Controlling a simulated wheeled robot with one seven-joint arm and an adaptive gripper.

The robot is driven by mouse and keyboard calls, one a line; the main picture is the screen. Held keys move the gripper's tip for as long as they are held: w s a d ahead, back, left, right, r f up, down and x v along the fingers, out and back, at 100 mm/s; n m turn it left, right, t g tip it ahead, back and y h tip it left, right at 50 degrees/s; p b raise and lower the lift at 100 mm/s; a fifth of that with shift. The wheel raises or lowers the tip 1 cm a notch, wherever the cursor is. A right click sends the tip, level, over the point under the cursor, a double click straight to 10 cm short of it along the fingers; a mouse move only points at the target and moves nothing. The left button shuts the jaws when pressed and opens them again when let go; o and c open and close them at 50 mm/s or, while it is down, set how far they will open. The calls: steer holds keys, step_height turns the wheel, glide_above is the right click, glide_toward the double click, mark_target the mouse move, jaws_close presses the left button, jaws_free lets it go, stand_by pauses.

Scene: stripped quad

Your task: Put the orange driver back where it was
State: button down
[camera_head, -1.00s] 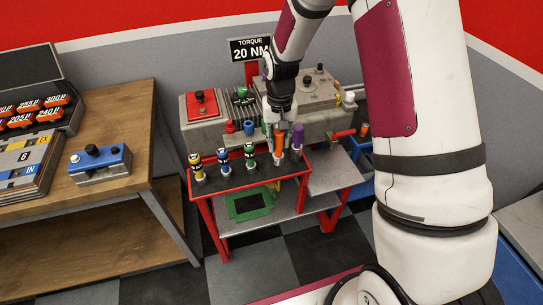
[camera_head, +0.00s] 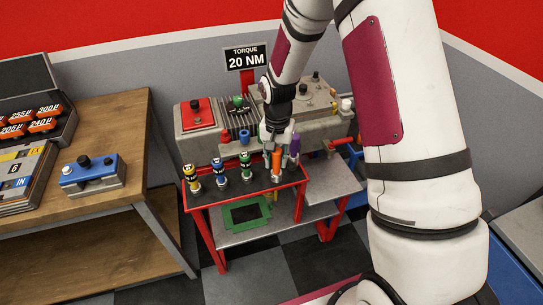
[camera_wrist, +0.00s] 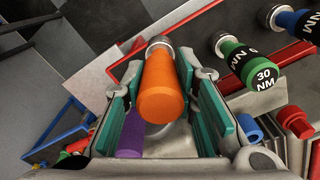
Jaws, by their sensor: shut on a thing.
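The orange driver (camera_head: 276,161) stands roughly upright at the right part of the red-edged rack (camera_head: 243,196). My gripper (camera_head: 277,142) is shut around its handle from above. In the wrist view the orange driver (camera_wrist: 163,90) lies between the teal finger pads, its silver collar at the far end. I cannot tell whether its lower end is seated in the rack or just above it. The purple driver (camera_head: 294,148) is close by on the right; it also shows beside a finger in the wrist view (camera_wrist: 131,135). The green driver (camera_head: 247,163) stands on the left.
The blue (camera_head: 217,168) and yellow (camera_head: 191,174) drivers stand farther left on the rack. Behind is a grey gear housing (camera_head: 200,145) with a red plate, under a "20 NM" torque sign (camera_head: 246,57). A wooden bench (camera_head: 120,145) is at left.

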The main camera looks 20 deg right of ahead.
steer(key=w+f, duration=0.4)
steer(key=w, duration=0.1)
steer(key=shift+w+p, duration=0.15)
steer(key=shift+p, duration=0.3)
steer(key=shift+f, duration=0.1)
steer(key=c, duration=1.3)
jaws_free()
